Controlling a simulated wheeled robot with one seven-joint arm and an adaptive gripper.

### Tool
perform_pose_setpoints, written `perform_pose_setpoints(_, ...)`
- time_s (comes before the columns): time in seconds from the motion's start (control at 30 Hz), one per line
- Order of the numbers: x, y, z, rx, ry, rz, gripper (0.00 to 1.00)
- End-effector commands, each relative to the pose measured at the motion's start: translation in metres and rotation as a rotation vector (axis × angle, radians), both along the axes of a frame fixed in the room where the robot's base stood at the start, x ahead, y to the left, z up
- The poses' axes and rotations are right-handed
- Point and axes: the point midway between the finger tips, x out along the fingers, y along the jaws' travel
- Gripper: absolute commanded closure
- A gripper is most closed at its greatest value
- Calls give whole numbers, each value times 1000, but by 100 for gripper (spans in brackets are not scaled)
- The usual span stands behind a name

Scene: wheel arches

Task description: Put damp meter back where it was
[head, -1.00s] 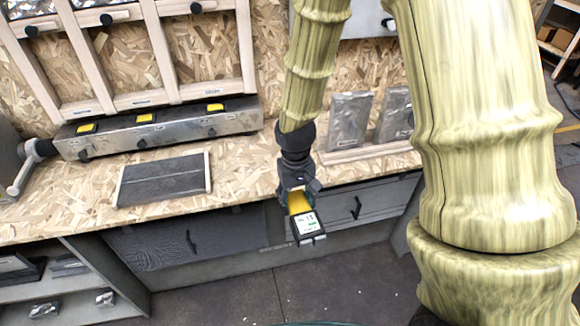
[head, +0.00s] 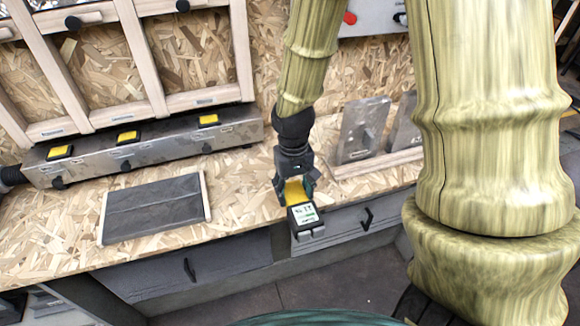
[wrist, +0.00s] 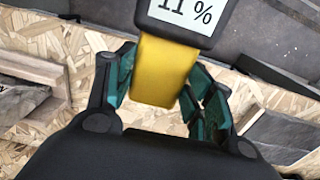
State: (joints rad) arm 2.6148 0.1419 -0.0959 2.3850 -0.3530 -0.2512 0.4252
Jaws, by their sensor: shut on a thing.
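The damp meter (head: 304,216) has a yellow body and a dark head with a pale screen. My gripper (head: 293,188) is shut on its yellow part and holds it over the front edge of the bench, screen end toward the camera. In the wrist view the meter (wrist: 163,70) sits between my teal fingers (wrist: 160,88), and its screen reads "11 %". A dark grey mat (head: 152,209) lies bare on the bench to the left of the meter. The place the meter came from cannot be told from these frames.
A metal box (head: 150,146) with several yellow-topped spots stands along the back of the bench. Grey plates (head: 362,130) lean in a wooden rack (head: 376,163) at the right. Bare chipboard (head: 240,178) lies between mat and gripper. Drawers (head: 345,222) sit below the bench edge.

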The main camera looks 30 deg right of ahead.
Motion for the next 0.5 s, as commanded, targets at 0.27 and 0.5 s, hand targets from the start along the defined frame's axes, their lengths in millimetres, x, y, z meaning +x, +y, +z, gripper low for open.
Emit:
perform_pose_setpoints(0.27, 38, -26, -3, 2, -1, -5, 66)
perform_pose_setpoints(0.5, 79, -52, -7, 2, -1, -4, 66)
